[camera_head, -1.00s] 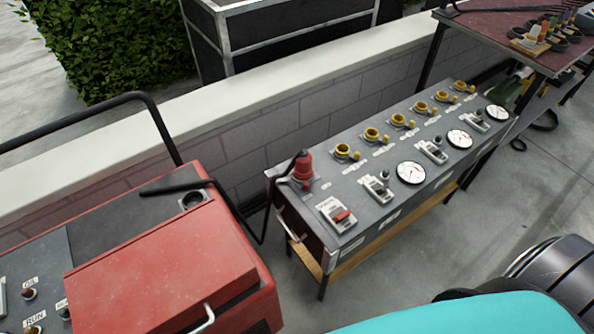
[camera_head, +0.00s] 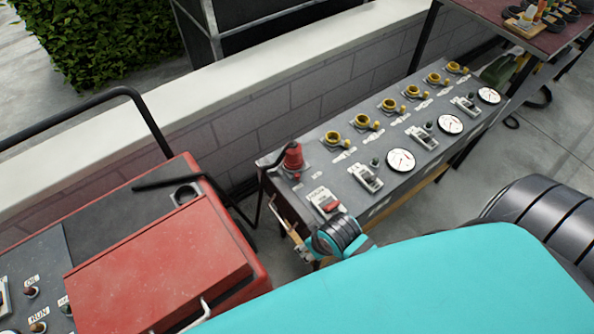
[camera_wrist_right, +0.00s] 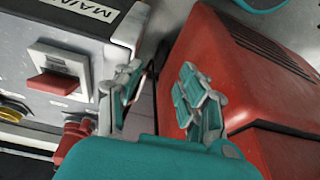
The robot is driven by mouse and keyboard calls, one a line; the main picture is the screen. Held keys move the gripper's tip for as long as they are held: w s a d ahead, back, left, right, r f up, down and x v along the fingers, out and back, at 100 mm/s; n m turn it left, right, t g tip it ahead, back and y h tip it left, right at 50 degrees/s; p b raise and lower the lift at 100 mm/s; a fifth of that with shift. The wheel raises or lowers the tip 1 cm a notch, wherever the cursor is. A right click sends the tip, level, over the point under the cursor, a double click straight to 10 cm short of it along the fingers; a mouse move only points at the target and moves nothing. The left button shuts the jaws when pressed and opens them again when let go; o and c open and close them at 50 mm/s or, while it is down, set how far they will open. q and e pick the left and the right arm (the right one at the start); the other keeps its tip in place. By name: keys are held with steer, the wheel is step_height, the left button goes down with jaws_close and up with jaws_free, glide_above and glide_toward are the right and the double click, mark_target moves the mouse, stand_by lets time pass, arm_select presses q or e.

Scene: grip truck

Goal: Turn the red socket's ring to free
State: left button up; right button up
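The red socket (camera_head: 293,157) stands upright on the near left corner of the grey panel (camera_head: 352,203), with a red plug-like body; I cannot make out its ring's position. In the right wrist view, part of the red socket (camera_wrist_right: 75,135) shows at the lower left, partly hidden behind my gripper. My right gripper (camera_head: 300,243) is beside the panel's near end, below and apart from the socket. In the wrist view the right gripper (camera_wrist_right: 160,92) has its fingers spread, with nothing between them. My left gripper is out of view.
A red generator (camera_head: 160,262) with a black handle bar stands left of the panel, leaving a narrow gap. A red rocker switch (camera_wrist_right: 53,83) sits near the socket. Several yellow sockets and dials line the panel. A low wall (camera_head: 285,85) runs behind.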

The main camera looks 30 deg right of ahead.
steer(key=w+a+r+n+y, duration=0.1)
steer(key=w+a+r+y, duration=0.1)
steer(key=w+a+r, duration=0.35)
step_height(320, 180, up, 12)
steer(key=m+g+h+p, duration=0.2)
steer(key=m+g+h, duration=0.1)
glide_above(297, 174)
step_height(297, 174, down, 18)
steer(key=shift+r, duration=0.2)
jaws_close()
